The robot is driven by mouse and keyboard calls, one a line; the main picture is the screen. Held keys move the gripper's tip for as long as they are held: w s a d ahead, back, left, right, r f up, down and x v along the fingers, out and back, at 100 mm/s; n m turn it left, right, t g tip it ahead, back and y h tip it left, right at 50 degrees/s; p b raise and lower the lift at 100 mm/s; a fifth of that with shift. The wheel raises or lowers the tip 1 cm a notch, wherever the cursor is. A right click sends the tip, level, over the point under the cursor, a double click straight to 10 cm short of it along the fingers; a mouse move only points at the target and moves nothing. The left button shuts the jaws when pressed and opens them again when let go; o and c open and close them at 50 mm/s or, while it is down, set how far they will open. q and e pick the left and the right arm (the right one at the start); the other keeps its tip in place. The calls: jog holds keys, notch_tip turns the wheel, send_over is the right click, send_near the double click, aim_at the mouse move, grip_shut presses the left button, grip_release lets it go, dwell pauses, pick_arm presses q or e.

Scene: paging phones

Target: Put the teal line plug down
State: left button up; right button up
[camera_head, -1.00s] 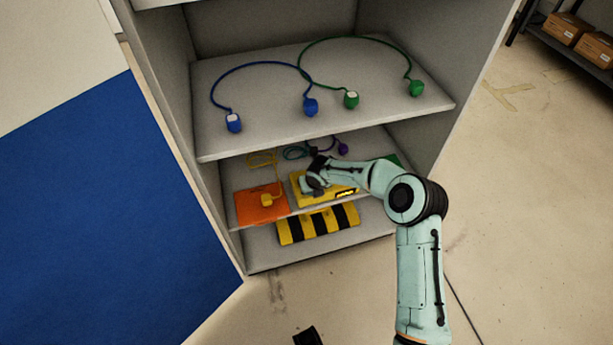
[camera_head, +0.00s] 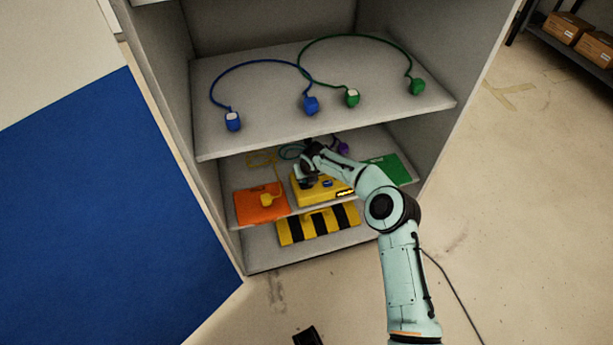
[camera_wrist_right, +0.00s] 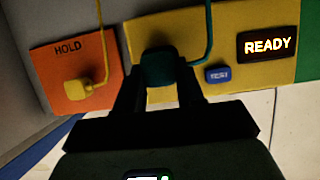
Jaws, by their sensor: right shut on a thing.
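My right gripper (camera_head: 305,178) reaches into the middle shelf of the cabinet, over the left part of a yellow box (camera_head: 330,195). In the right wrist view it is shut on the teal line plug (camera_wrist_right: 160,70), a dark teal block with its teal cord (camera_wrist_right: 209,35) running up to the right. The plug is over the left part of the yellow box (camera_wrist_right: 230,25); I cannot tell whether it touches it. The box has a blue TEST button (camera_wrist_right: 218,74) and a display (camera_wrist_right: 268,45) reading READY.
An orange HOLD pad (camera_head: 250,207) with a yellow plug (camera_head: 268,199) lies left of the box. A green pad (camera_head: 390,168) lies right. A purple plug (camera_head: 342,148) is behind. Blue and green cords with plugs lie on the shelf above (camera_head: 260,125). A striped block (camera_head: 318,223) is below.

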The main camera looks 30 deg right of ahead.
pick_arm(q)
jog(key=shift+w+f, duration=0.1)
pick_arm(e)
jog(key=shift+f, duration=0.3)
jog(key=o, duration=1)
pick_arm(q)
jog(key=shift+w+a+f, duration=0.15)
jog(key=shift+w, duration=0.1)
pick_arm(e)
jog(key=shift+o, duration=0.2)
jog(key=shift+r, duration=0.1)
